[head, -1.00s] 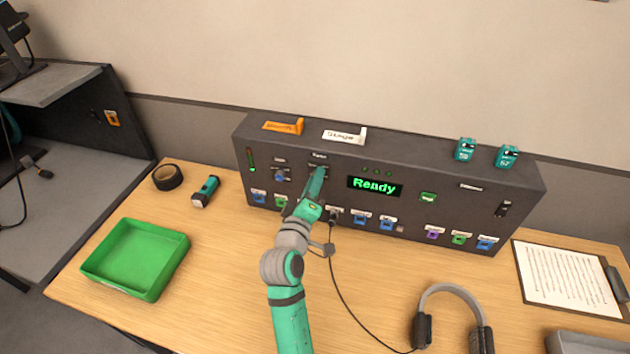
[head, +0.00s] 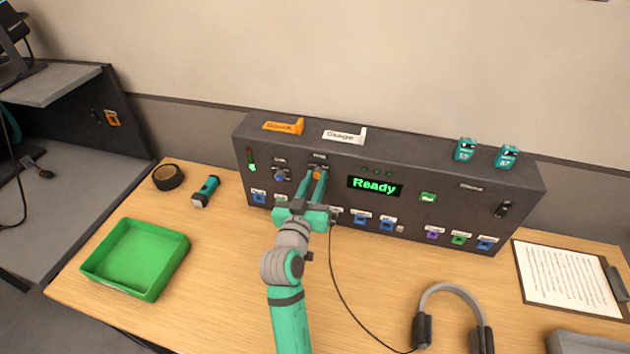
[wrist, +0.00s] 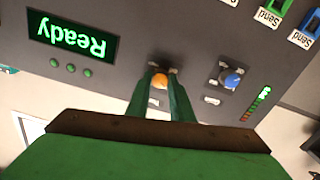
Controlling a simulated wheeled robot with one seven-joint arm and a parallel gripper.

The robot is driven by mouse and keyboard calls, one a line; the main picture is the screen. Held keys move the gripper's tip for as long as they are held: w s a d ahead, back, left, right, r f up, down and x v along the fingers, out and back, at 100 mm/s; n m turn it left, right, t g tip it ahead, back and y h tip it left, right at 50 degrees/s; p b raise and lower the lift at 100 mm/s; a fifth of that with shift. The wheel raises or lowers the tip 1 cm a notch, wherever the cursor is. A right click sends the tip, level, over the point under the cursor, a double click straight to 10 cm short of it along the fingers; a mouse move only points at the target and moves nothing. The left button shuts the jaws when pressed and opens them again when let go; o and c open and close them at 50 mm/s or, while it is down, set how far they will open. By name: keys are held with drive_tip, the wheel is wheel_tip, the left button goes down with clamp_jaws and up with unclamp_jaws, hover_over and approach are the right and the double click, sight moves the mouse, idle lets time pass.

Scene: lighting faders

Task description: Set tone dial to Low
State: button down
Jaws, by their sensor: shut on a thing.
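My gripper (head: 317,176) is shut on an orange dial (wrist: 159,81) on the front of the dark console (head: 420,185). One finger lies on each side of the dial in the wrist view. The orange dial also shows between the fingertips in the head view (head: 317,175). A blue dial (head: 279,176) sits to its left in the head view, untouched; in the wrist view it is to the right (wrist: 232,81). Small labels are above the dials, but they are too blurred to read, so I cannot tell which setting the orange dial points to.
The console display (head: 375,186) reads "Ready". Coloured sockets run along the console's lower edge, and a cable (head: 340,285) hangs down beside my arm. A green tray (head: 135,260), a flashlight (head: 205,191), tape (head: 168,177), headphones (head: 452,315) and a clipboard (head: 565,278) lie around the desk.

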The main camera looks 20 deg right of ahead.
drive_tip(key=shift+m, duration=0.9)
drive_tip(key=c, duration=1.6)
unclamp_jaws()
drive_tip(key=shift+o, duration=0.2)
drive_tip(key=v, duration=1.1)
drive_tip(key=shift+w, duration=0.15)
